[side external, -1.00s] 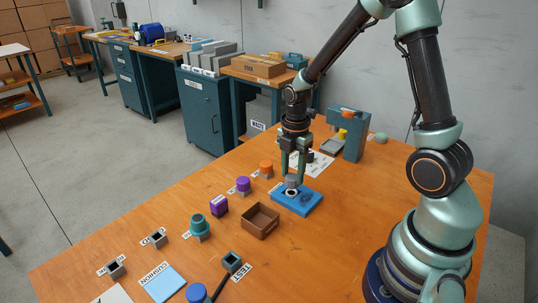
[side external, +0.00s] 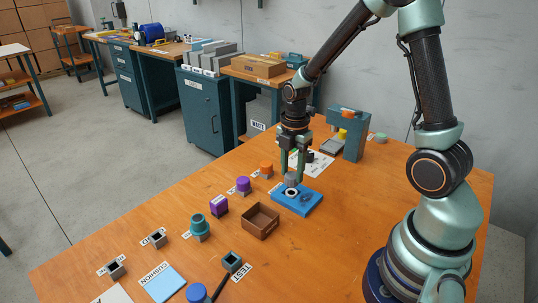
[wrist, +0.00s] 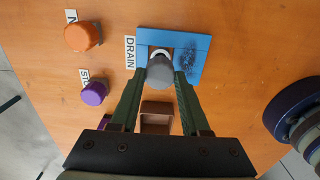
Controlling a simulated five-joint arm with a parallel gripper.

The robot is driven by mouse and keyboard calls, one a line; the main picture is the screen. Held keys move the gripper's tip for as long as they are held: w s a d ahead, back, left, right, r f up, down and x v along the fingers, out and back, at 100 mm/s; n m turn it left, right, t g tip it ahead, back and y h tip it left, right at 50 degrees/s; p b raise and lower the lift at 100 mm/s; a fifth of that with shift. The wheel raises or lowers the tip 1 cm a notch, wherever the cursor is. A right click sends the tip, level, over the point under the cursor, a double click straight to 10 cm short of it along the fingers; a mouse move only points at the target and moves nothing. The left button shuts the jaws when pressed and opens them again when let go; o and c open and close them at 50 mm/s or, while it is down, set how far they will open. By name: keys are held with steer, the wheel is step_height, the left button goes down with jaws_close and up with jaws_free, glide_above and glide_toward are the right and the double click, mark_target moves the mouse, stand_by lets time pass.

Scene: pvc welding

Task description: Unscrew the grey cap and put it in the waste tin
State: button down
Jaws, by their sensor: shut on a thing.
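My gripper (side external: 292,174) is shut on the grey cap (side external: 291,180), its fingers on either side. The cap also shows between the fingertips in the wrist view (wrist: 160,72). It is over a blue block (side external: 311,205) with a pale ring (side external: 292,192) around a dark opening just below the cap. I cannot tell whether the cap touches the ring. An open brown square box (side external: 260,220), possibly the waste tin, stands on the table left of the block. It partly shows between the fingers in the wrist view (wrist: 157,108).
A teal stand (side external: 350,135) rises behind. Bare tabletop lies at the front right.

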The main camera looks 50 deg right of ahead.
steer(key=a+r, duration=0.5)
steer(key=a, duration=0.8)
steer(key=shift+s+a+f, duration=0.15)
steer(key=shift+f, duration=2.45)
steer(key=shift+c, duration=1.5)
jaws_free()
steer(key=shift+r, duration=0.15)
step_height(320, 180, up, 7)
